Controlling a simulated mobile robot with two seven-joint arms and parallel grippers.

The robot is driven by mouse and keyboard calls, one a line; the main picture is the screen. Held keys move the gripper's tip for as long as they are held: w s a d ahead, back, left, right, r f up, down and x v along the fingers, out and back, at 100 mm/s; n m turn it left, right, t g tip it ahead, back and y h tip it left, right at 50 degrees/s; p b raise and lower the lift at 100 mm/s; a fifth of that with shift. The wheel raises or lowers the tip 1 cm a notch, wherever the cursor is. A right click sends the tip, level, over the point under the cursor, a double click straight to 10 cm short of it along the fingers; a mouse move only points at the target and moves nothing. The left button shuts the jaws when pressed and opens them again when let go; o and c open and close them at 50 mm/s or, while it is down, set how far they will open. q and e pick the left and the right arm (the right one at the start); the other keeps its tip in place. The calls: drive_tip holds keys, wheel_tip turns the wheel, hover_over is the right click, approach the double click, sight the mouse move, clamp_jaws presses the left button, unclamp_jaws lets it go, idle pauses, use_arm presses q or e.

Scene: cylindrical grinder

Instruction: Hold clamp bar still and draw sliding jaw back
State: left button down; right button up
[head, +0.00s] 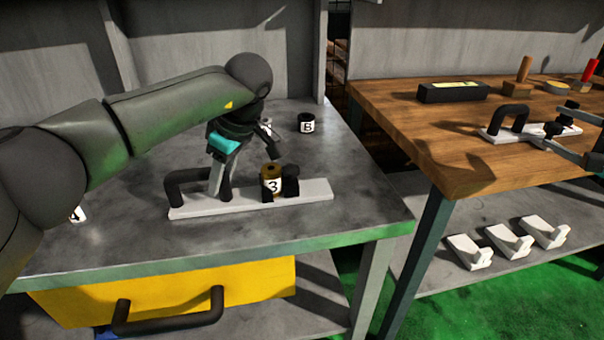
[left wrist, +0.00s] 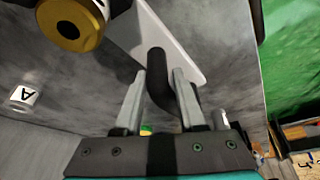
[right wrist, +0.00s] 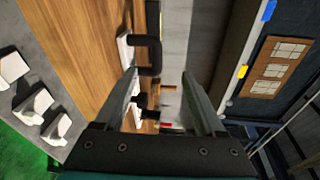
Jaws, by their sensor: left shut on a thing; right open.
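A white clamp bar (head: 240,205) lies on the grey metal table with a black arched handle (head: 183,180) at its left end. A brass-topped cylinder labelled 3 (head: 271,180) stands towards its right part, beside a rounded black jaw piece (head: 291,182); which piece slides I cannot tell. My left gripper (head: 218,188) is shut on the black handle; the left wrist view shows the handle (left wrist: 158,68) between its fingers. My right gripper (head: 558,125) is open over the wooden table, near a second white plate (head: 495,136) with a black handle (head: 512,112) and black knobs.
Black cylinder B (head: 306,123) stands behind the clamp bar. A long black box (head: 452,92) and small tools lie at the back of the wooden table. Several white blocks (head: 512,243) rest on the lower shelf. A yellow drawer (head: 170,290) is under the metal table.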

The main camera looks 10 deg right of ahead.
drive_tip(key=w+a+r+y, duration=0.1)
drive_tip(key=w+a+y, duration=0.1)
drive_tip(key=a+y, duration=0.35)
drive_tip(key=w+a+r+y, duration=0.1)
drive_tip(key=w+a+y, duration=0.15)
drive_tip(key=a, duration=0.65)
drive_tip(key=m+g+y, duration=0.4)
drive_tip(key=g+y, duration=0.2)
drive_tip(key=y, duration=0.3)
approach(291, 179)
drive_tip(key=d, duration=0.1)
drive_tip(key=s+d+r, duration=0.1)
drive_tip(key=d, duration=0.1)
drive_tip(key=shift+s+d+r, duration=0.15)
drive_tip(key=shift+s+d, duration=0.1)
drive_tip(key=shift+d, duration=0.1)
drive_tip(key=shift+w+a, duration=0.15)
drive_tip(key=shift+a, duration=0.2)
drive_tip(key=x, duration=1.1)
drive_tip(key=shift+a, duration=0.1)
clamp_jaws()
drive_tip(key=shift+w, duration=0.1)
